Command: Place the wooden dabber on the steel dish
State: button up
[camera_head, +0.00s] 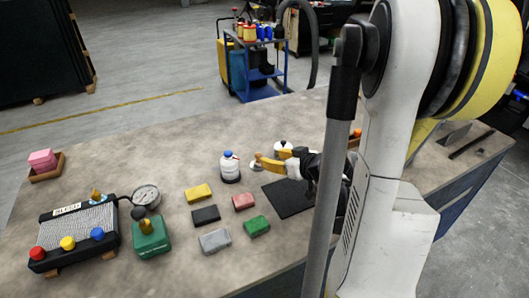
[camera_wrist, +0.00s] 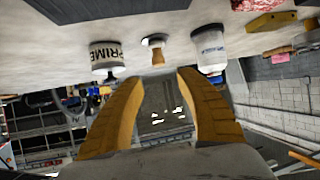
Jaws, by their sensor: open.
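The wooden dabber (camera_wrist: 158,56) shows in the wrist view as a short brown wooden piece at a small pale round base (camera_wrist: 153,39), centred above my fingertips. I cannot tell whether that base is the steel dish or part of the dabber. In the head view a small pale disc (camera_head: 254,167) lies beside my yellow fingertips; the dabber itself is not clear there. My gripper (camera_head: 268,157) is open and empty, its fingers pointing left and low over the table. It also shows in the wrist view (camera_wrist: 158,84), with the fingers apart and the dabber beyond them.
A white bottle (camera_head: 230,168) stands left of my fingertips. A PRIME container (camera_wrist: 105,57) stands on the dabber's other side. Coloured blocks (camera_head: 243,201), a green gauge unit (camera_head: 150,238) and a button panel (camera_head: 75,240) occupy the left.

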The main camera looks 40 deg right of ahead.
jog(key=a+r, duration=0.1)
jog(key=a, duration=0.2)
jog(key=a+r+g+y, duration=0.1)
jog(key=a, duration=0.3)
jog(key=a+g, duration=0.1)
jog(key=a, duration=0.2)
jog(key=shift+s+a+r+y, duration=0.3)
jog(key=shift+r, duration=0.1)
jog(key=s+a+r+g, duration=0.1)
jog(key=s+a+r, duration=0.1)
jog(key=s+a, duration=0.3)
jog(key=s+a+r+g+h, duration=0.1)
jog(key=s+a, duration=0.4)
jog(key=a, duration=0.6)
jog(key=shift+s+r+n+g, duration=0.25)
jog(key=shift+r+n+g, duration=0.05)
jog(key=shift+r+g, duration=0.6)
